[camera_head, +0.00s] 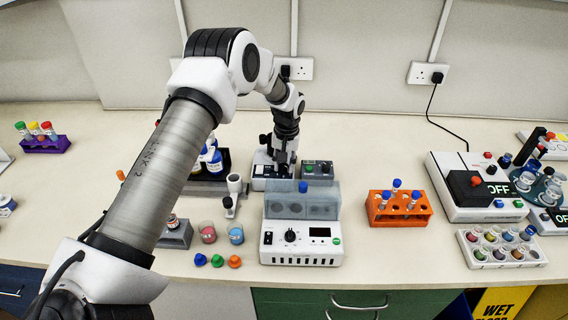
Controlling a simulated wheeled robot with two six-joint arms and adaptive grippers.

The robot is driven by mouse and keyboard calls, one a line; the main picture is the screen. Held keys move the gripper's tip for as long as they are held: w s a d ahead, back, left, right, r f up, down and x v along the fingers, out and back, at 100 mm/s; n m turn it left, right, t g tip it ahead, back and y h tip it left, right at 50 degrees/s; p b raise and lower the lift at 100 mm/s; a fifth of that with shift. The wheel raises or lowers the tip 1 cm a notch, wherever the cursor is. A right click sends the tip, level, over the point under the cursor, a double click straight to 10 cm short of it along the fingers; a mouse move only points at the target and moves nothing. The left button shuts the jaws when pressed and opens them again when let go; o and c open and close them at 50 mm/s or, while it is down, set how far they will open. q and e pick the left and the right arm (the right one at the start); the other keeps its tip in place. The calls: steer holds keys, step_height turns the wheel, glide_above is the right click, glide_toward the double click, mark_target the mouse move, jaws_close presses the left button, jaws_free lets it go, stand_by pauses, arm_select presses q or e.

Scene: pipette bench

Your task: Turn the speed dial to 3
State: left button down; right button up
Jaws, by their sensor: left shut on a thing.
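My left gripper (283,164) reaches down over a small white unit (259,184) at the back middle of the bench, behind the centrifuge-like box. It is shut at the unit's top, where the speed dial sits; the fingers and wrist hide the dial, so its setting cannot be read. My right gripper is not in view.
A white box with a knob (290,235) and a clear grey lid (325,197) stands in front of the gripper. An orange tube rack (399,218) is to its right. A grey control box (317,171) adjoins the white unit. Coloured caps (217,261) lie near the front edge.

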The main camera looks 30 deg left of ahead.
mark_target(286, 166)
arm_select(q)
steer(key=c, duration=1.1)
jaws_free()
steer(key=shift+s+f, duration=0.2)
steer(key=shift+c, duration=0.2)
steer(key=o, duration=0.3)
steer(key=shift+w, duration=0.15)
steer(key=shift+r, duration=0.1)
step_height(286, 166, up, 12)
steer(key=shift+w+d, duration=0.2)
steer(key=shift+d, duration=0.1)
